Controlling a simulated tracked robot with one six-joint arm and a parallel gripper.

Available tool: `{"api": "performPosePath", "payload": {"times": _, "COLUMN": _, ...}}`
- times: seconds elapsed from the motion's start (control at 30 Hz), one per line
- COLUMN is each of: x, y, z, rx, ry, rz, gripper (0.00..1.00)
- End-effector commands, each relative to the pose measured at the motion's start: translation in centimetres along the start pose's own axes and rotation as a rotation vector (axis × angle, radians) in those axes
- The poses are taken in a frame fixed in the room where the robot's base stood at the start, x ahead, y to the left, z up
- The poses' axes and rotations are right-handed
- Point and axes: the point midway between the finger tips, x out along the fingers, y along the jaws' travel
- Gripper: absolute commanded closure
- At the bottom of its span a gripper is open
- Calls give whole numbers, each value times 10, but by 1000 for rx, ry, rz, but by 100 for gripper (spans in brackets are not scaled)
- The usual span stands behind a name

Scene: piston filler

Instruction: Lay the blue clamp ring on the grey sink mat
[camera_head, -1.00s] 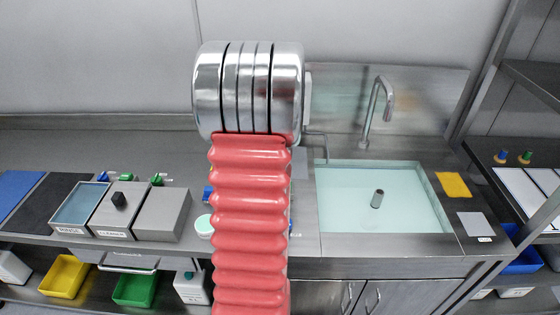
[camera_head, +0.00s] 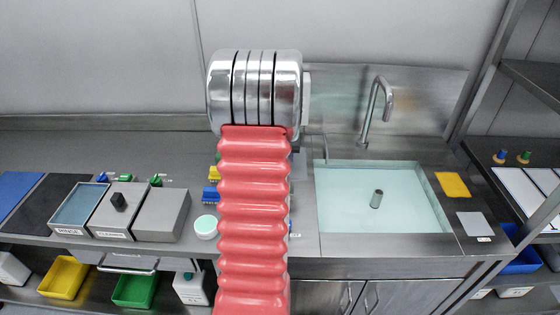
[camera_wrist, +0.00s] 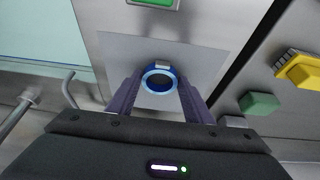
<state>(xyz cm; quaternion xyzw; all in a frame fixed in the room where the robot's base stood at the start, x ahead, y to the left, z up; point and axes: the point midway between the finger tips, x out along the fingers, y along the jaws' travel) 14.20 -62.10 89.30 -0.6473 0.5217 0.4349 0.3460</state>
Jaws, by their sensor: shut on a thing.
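In the wrist view, the blue clamp ring (camera_wrist: 158,80) is held between the two purple fingertips of my gripper (camera_wrist: 157,86). My gripper is shut on it. A small grey piece sits on the ring's edge away from my gripper. Around and behind the ring lies the flat grey sink mat (camera_wrist: 118,62) on the steel counter. I cannot tell whether the ring touches the mat. In the head view my own arm hides my gripper and the ring.
The water-filled sink (camera_head: 436,203) with its tap (camera_head: 388,100) is beside the mat. In the wrist view, a yellow brush (camera_wrist: 300,70) and a green block (camera_wrist: 259,103) lie across a dark seam. A pale round tub (camera_head: 206,227) stands left of my arm.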

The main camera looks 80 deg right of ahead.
Motion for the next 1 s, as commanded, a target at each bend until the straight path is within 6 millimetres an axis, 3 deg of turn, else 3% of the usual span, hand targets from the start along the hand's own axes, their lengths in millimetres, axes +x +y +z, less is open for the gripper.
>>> {"api": "performPosePath", "payload": {"times": 0.43, "x": 6, "y": -1, "z": 2, "rx": -1, "ry": 2, "rz": 0, "gripper": 77}}
{"api": "performPosePath", "payload": {"times": 0.47, "x": 6, "y": -1, "z": 2, "rx": -1, "ry": 2, "rz": 0, "gripper": 52}}
{"api": "performPosePath", "payload": {"times": 0.5, "x": 6, "y": -1, "z": 2, "rx": -1, "ry": 2, "rz": 0, "gripper": 49}}
{"api": "performPosePath", "payload": {"times": 0.7, "x": 6, "y": -1, "z": 2, "rx": -2, "ry": 1, "rz": -1, "gripper": 35}}
{"api": "performPosePath", "payload": {"times": 1.0, "x": 4, "y": -1, "z": 1, "rx": -2, "ry": 2, "rz": -1, "gripper": 35}}
